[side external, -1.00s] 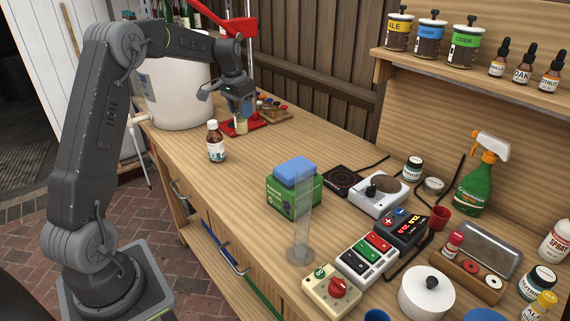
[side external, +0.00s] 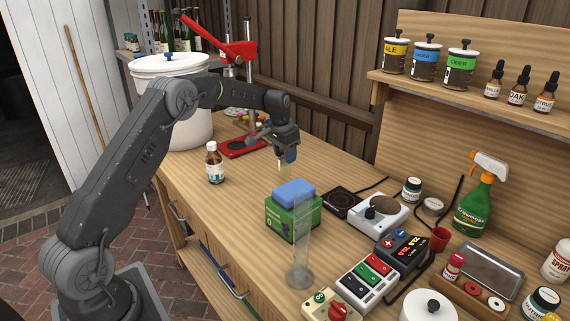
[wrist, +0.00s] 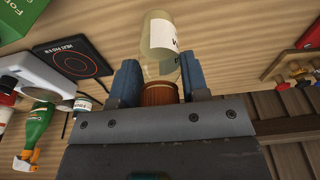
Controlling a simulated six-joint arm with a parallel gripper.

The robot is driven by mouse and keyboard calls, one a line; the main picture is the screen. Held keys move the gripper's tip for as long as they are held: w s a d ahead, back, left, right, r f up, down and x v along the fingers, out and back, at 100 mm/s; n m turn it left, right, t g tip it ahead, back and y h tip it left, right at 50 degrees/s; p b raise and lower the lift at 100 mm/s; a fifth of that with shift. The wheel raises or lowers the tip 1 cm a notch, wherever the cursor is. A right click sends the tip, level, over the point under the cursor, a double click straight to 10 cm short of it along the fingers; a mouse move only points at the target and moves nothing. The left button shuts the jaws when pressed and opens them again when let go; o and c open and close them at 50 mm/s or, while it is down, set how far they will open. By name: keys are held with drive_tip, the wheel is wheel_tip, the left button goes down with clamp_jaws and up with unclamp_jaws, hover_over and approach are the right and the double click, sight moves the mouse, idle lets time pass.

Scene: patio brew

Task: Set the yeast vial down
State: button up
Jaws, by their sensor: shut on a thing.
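The yeast vial (wrist: 160,38) is a clear vessel with pale yellowish contents, a white label and a brown cap (wrist: 159,93). My gripper (wrist: 155,82) is shut on it near the cap, with a blue finger on each side. In the side view my gripper (side external: 286,155) points down over the wooden bench (side external: 240,182), behind the green box. The lower part of the vial (side external: 284,166) shows beneath the fingers, upright or nearly so. It appears to hang above the bench; the gap is hard to judge.
A green box with a blue sponge (side external: 293,192) and a clear cylinder (side external: 303,240) stand in front. A black hot plate (side external: 342,202) and white stirrer (side external: 378,212) are to the right. A brown bottle (side external: 214,165) and the capper's red base (side external: 242,147) are left. Bench between is clear.

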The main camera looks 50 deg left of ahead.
drive_tip(key=shift+f, duration=1.8)
drive_tip(key=shift+f, duration=0.1)
drive_tip(key=o, duration=0.9)
